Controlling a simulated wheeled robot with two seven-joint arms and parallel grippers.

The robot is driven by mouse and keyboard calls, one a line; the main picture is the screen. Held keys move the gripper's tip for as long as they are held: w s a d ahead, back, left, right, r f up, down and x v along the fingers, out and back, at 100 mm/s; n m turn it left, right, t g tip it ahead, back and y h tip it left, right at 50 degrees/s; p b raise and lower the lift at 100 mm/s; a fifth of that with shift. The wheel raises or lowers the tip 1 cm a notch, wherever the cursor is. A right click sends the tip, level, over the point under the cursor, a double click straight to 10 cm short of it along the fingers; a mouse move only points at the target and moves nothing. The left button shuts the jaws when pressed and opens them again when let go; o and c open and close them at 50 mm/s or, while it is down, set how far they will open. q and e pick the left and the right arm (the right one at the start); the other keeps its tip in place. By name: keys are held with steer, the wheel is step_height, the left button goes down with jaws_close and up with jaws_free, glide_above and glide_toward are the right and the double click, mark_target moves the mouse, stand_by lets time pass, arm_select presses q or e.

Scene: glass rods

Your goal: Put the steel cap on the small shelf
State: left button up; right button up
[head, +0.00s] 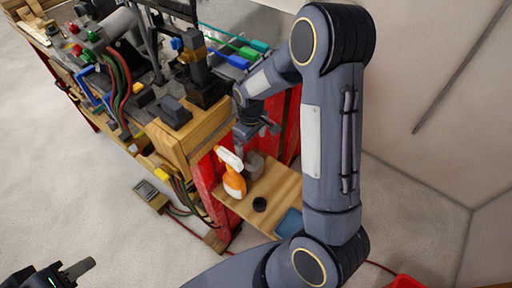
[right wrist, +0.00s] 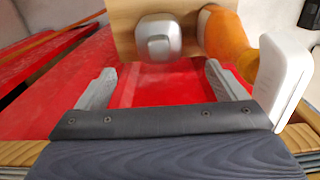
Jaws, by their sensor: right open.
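The steel cap, a grey rounded metal piece (right wrist: 158,38), sits on the small wooden shelf (right wrist: 123,38) in the right wrist view. In the head view, a grey piece that looks like it (head: 254,165) stands on the shelf (head: 283,186) behind the orange spray bottle (head: 235,184). My right gripper (head: 257,131) is just above the shelf's back end. In the right wrist view its fingers (right wrist: 160,72) are apart with nothing between them, and the cap lies beyond the fingertips. My left gripper (head: 72,272) is at the lower left corner, partly cut off, far from the shelf.
The spray bottle (right wrist: 228,38), with its white head, stands close to the right finger. A black round item (head: 260,204) and a blue item (head: 289,223) lie on the shelf's front part. The red-sided workbench (head: 205,172) beside it is crowded with tools and cables.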

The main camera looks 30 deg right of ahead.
steer(key=s+a+r+m+t+y, duration=0.2)
steer(key=s+a+r+m, duration=0.1)
steer(key=s+r, duration=0.6)
steer(key=s+a+r+m+t+y, duration=0.1)
steer(key=s+a+r+m+t, duration=0.2)
steer(key=s+r, duration=0.6)
steer(key=s, duration=0.3)
steer(key=shift+s+t+y, duration=0.3)
steer(key=shift+y, duration=0.1)
